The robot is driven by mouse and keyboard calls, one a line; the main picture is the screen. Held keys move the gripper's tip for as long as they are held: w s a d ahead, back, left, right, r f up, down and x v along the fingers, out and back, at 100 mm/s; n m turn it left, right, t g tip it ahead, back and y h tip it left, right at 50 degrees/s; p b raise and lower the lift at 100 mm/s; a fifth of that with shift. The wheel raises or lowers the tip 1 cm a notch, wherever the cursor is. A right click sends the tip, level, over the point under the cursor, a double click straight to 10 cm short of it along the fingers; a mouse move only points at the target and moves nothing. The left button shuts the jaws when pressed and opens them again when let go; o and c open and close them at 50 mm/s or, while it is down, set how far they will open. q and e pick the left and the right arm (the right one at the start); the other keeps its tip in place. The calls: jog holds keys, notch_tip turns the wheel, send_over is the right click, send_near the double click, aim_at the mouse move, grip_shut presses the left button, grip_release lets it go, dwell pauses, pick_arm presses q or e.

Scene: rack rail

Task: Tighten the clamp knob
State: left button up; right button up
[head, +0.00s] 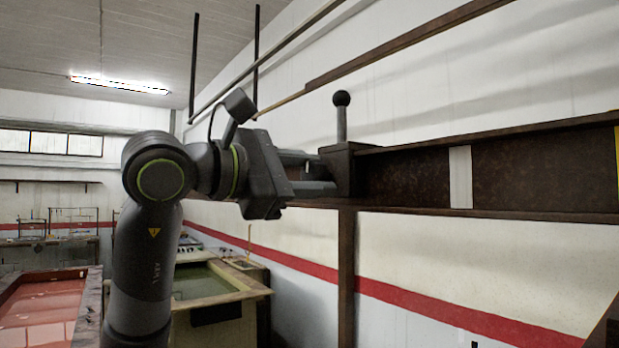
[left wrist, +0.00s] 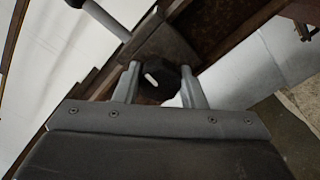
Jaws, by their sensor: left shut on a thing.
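The clamp (head: 352,165) is a dark block on the brown rail (head: 415,180), with a grey lever topped by a black ball (head: 341,98) standing upright on it. My left gripper (head: 322,172) reaches the clamp's left side. In the left wrist view the clamp knob (left wrist: 165,84) is dark and round with a white mark, and sits between the two grey fingers of my left gripper (left wrist: 160,72). The fingers are shut on it. In the head view the knob is hidden by the gripper. My right gripper is not in view.
The rail runs right along the white wall, with a pale band (head: 461,177) on it and a dark post (head: 346,270) beneath. A greenish tank (head: 222,298) stands below, and a reddish basin (head: 40,310) lies at lower left.

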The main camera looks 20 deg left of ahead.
pick_arm(q)
jog(key=m, duration=0.3)
jog(key=shift+f+m, duration=0.1)
jog(key=shift+m, duration=0.3)
jog(key=m, duration=0.3)
jog(key=shift+m, duration=0.3)
jog(key=m, duration=0.3)
jog(key=shift+f+m, duration=0.1)
jog(key=shift+m, duration=0.2)
jog(key=shift+f+m+p, duration=0.1)
jog(key=shift+m+p, duration=0.2)
jog(key=shift+m, duration=1.5)
jog(key=o, duration=1)
